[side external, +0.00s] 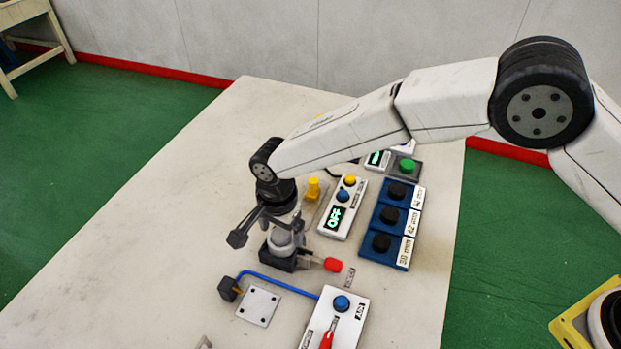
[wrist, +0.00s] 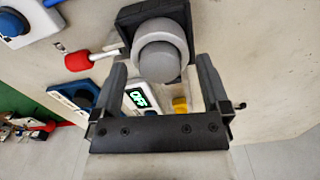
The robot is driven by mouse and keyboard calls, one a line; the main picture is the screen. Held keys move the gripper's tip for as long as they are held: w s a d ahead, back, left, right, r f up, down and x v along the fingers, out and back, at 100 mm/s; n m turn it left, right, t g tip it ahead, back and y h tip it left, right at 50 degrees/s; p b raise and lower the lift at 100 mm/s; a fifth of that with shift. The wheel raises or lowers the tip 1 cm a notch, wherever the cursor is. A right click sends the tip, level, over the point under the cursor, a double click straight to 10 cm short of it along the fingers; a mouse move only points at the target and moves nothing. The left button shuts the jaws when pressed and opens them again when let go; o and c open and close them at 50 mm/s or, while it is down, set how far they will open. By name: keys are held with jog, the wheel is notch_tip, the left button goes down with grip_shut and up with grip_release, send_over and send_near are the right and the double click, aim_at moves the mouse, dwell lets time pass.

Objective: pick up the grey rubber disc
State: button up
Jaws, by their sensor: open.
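The grey rubber disc (wrist: 160,62) shows in the wrist view as a dull round face in front of a paler, wider round body (wrist: 160,32). That body sits in a black square holder (wrist: 128,20). In the side view the pale body (side external: 284,241) stands in the black holder (side external: 277,262), below my gripper; I cannot clearly separate the disc there. My gripper (side external: 268,231) is open above the holder. In the wrist view its fingers (wrist: 161,66) stand apart on both sides of the disc, with gaps showing. I cannot tell the exact height between them.
A red-tipped lever (side external: 332,265) sticks out right of the holder. A metal plate (side external: 259,306), blue hose (side external: 280,284) and button box (side external: 345,300) lie in front. An "OFF" panel (side external: 343,207), yellow part (side external: 313,189) and blue rack of dark discs (side external: 376,259) stand behind and right. The table's left is clear.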

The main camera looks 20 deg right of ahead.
grip_shut()
jog(key=shift+r, duration=0.2)
jog(key=shift+r, duration=0.55)
jog(key=s+d+r, duration=0.7)
jog(key=s+r, duration=0.4)
jog(key=shift+s+d+r, duration=0.25)
jog(key=shift+s+d, duration=0.05)
jog(key=shift+d, duration=0.05)
dwell(0.6)
